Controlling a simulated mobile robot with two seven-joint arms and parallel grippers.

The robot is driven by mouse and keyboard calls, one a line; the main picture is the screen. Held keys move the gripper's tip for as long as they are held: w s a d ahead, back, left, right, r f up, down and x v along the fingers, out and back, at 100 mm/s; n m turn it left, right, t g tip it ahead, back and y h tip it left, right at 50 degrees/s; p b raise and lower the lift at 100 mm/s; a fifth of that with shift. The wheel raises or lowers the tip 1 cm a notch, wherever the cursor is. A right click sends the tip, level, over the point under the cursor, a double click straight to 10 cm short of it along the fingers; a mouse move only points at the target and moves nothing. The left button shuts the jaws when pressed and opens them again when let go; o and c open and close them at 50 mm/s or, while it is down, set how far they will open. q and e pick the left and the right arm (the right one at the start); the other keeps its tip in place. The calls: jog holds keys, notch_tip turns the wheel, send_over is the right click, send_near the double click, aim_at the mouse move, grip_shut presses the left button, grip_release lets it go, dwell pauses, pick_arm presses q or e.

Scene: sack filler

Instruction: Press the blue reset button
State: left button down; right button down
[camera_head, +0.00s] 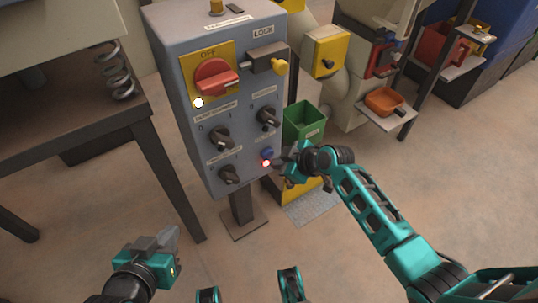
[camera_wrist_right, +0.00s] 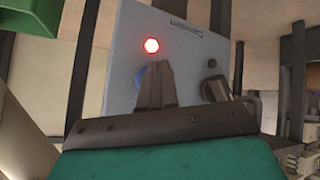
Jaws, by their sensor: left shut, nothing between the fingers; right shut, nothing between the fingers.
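The blue reset button (camera_head: 267,153) is on the lower right of the grey control panel (camera_head: 208,128), with a glowing red lamp (camera_head: 266,163) just below it. My right gripper (camera_head: 278,161) is shut and its tips are at the button's right side in the head view. In the right wrist view the blue button (camera_wrist_right: 141,78) is partly hidden behind the shut fingertips (camera_wrist_right: 155,66), and the red lamp (camera_wrist_right: 152,45) shows beside it. I cannot tell whether the tips touch the button. My left gripper (camera_head: 172,240) is shut and empty, low at the left, away from the panel.
The panel also carries a red rotary switch (camera_head: 216,77) on a yellow plate, several black knobs (camera_head: 220,138) and a yellow-ended lock lever (camera_head: 268,63). A green bin (camera_head: 304,122) stands behind it at the right. A dark table (camera_head: 70,120) is at the left.

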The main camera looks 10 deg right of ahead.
jog(key=shift+w+a, duration=0.1)
jog(key=shift+w, duration=0.15)
jog(key=shift+w, duration=0.1)
dwell(0.3)
jog(key=shift+w+a, duration=0.1)
jog(key=shift+w, duration=0.15)
jog(key=shift+s, duration=0.2)
jog(key=shift+s+d+p, duration=0.25)
jog(key=shift+s+p, duration=0.25)
jog(key=shift+s, duration=0.1)
